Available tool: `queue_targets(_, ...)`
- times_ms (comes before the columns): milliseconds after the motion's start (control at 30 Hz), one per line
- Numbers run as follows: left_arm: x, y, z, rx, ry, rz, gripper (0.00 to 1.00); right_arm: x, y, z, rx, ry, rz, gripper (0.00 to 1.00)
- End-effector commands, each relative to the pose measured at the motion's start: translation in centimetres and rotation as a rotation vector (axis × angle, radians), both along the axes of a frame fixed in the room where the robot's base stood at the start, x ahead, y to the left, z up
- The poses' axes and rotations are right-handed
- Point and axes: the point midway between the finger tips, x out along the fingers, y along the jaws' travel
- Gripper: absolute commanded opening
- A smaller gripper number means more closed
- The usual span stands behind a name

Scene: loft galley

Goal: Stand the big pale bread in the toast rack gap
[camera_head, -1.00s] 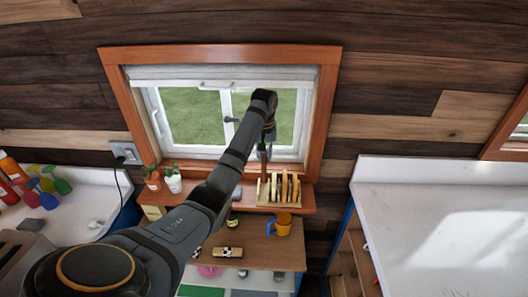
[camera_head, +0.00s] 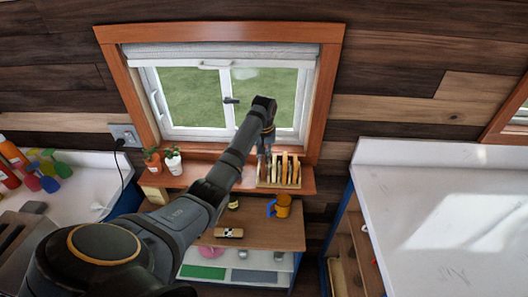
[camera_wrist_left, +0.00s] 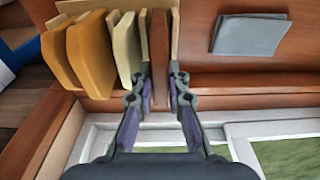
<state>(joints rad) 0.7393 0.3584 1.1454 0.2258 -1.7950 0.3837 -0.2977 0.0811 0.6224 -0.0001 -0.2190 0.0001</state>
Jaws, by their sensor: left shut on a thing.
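The toast rack (camera_head: 263,183) stands on the window sill and holds several slices. In the left wrist view, orange-tan slices (camera_wrist_left: 90,50) and a pale slice (camera_wrist_left: 127,46) stand upright at the left, beside the gripper. My left gripper (camera_head: 266,157) is over the rack's left end in the head view. In the wrist view its fingers (camera_wrist_left: 160,80) are shut on a thin reddish-brown slice (camera_wrist_left: 160,42), seen edge-on and upright between pale rack dividers. Its faces are hidden, so I cannot tell if it is the big pale bread. My right gripper is out of view.
Potted plants (camera_head: 172,160) stand on the sill left of the rack. The window is right behind. A blue-handled orange mug (camera_head: 283,206) and a patterned block (camera_head: 229,233) are on the shelf below. A grey flat piece (camera_wrist_left: 250,34) lies beside the rack.

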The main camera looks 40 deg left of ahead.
Motion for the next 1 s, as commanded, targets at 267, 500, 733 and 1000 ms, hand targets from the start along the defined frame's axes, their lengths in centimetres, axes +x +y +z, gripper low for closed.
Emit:
queue_targets(267, 0.0, 0.0, -0.4, 0.001, -0.001, 0.000, 0.00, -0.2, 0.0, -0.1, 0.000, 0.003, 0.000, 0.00)
queue_targets(500, 0.0, 0.0, -0.4, 0.000, 0.000, 0.000, 0.29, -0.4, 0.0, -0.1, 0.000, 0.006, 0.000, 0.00)
queue_targets(733, 0.0, 0.0, -0.4, 0.000, 0.000, 0.000, 0.41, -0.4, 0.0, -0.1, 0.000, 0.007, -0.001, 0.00)
queue_targets(1000, 0.0, -0.1, 1.1, 0.000, -0.004, 0.000, 0.41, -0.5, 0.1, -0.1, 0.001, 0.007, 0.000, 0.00)
